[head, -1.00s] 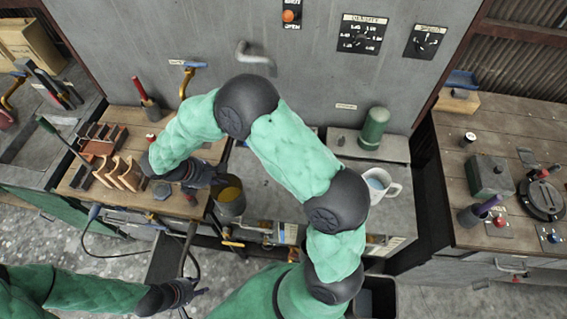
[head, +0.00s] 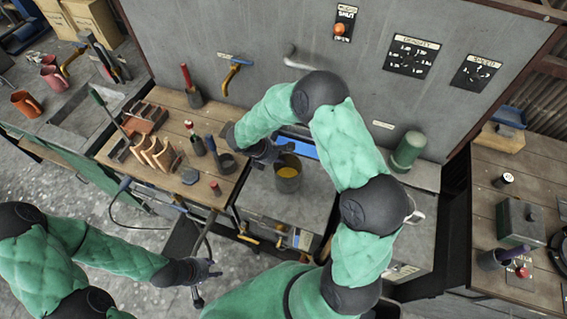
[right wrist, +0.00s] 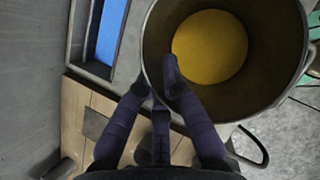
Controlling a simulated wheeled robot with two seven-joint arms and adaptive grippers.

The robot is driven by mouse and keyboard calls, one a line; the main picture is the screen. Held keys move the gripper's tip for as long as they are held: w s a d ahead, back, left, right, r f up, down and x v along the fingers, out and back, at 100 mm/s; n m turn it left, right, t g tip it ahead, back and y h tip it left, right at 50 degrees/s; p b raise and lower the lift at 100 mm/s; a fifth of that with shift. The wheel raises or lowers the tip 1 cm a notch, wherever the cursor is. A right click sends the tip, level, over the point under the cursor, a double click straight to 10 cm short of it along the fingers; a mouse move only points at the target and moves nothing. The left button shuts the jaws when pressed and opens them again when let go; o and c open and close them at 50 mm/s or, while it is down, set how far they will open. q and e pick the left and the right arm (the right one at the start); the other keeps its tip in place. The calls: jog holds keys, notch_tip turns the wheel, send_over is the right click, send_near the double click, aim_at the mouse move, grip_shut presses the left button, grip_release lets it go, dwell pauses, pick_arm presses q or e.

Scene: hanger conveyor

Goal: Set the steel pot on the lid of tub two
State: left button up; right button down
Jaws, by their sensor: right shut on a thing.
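The steel pot (head: 288,180) is grey, upright, with yellow stuff on its inside bottom. It appears over a grey flat top (head: 268,205) beside the wooden bench; I cannot tell whether it touches it or whether this is tub two's lid. My right gripper (head: 280,152) is shut on the pot's rim at its far left side. In the right wrist view the pot (right wrist: 285,45) fills the upper right, with the gripper's fingers (right wrist: 160,85) at its wall. My left gripper (head: 208,270) is low at the left, away from the pot; its opening is unclear.
A blue strip (head: 303,147) in a frame lies just behind the pot. A green cylinder (head: 408,150) stands to the right. The wooden bench (head: 225,185) at left holds racks and tools. A grey wall (head: 270,25) rises behind. My right arm hides part of the right side.

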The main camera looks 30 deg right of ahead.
aim_at(287, 175)
jog(key=shift+x, duration=1.25)
jog(key=shift+w+d+f, duration=0.1)
jog(key=shift+f, duration=0.6)
jog(key=shift+w+d+f, duration=0.1)
jog(key=shift+f, duration=0.6)
jog(key=shift+f, duration=0.1)
jog(key=c, duration=1.4)
grip_release()
jog(key=shift+a, duration=0.1)
